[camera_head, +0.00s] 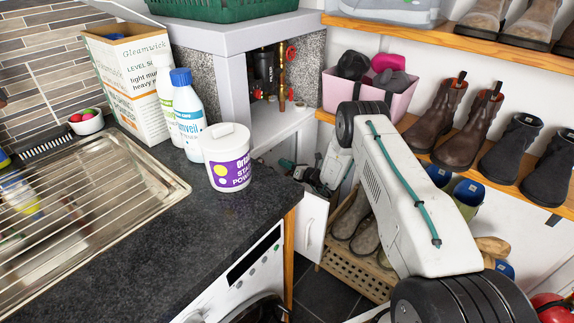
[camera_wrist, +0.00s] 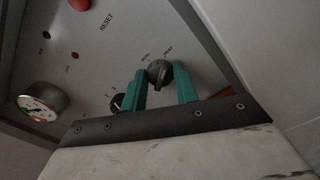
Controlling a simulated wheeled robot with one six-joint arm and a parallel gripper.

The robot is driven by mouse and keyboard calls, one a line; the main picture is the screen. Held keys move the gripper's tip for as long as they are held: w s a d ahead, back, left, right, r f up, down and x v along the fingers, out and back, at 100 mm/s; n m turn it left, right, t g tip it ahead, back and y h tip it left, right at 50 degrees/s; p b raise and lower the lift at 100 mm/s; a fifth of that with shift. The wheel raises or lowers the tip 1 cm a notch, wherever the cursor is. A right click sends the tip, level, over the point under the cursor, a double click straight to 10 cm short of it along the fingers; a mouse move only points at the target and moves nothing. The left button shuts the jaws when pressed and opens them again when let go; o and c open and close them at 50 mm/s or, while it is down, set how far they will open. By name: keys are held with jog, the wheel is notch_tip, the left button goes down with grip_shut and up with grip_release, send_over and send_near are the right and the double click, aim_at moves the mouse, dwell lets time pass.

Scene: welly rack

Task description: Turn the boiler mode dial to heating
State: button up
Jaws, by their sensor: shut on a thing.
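The boiler panel shows in the wrist view, with a dark round mode dial (camera_wrist: 158,70) marked by small labels around its top, too small to read surely. My gripper (camera_wrist: 161,78) has its two teal fingers on either side of this dial and is shut on it. The dial's pointer setting is hard to tell. In the head view my arm reaches down into the gap beside the worktop, and the boiler panel cannot be made out there.
The wrist view also shows a second small dark knob (camera_wrist: 118,102) beside the left finger, a pressure gauge (camera_wrist: 42,101) and a red reset button (camera_wrist: 80,4). In the head view, a white cupboard door (camera_head: 311,222), a slatted crate (camera_head: 345,259) and a boot shelf (camera_head: 500,172) surround my arm.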

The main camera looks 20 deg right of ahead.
jog(key=o, duration=1)
jog(key=shift+c, duration=0.2)
jog(key=v, duration=0.7)
jog(key=shift+s+d, duration=0.2)
jog(key=shift+s, duration=0.15)
jog(key=shift+a, duration=0.1)
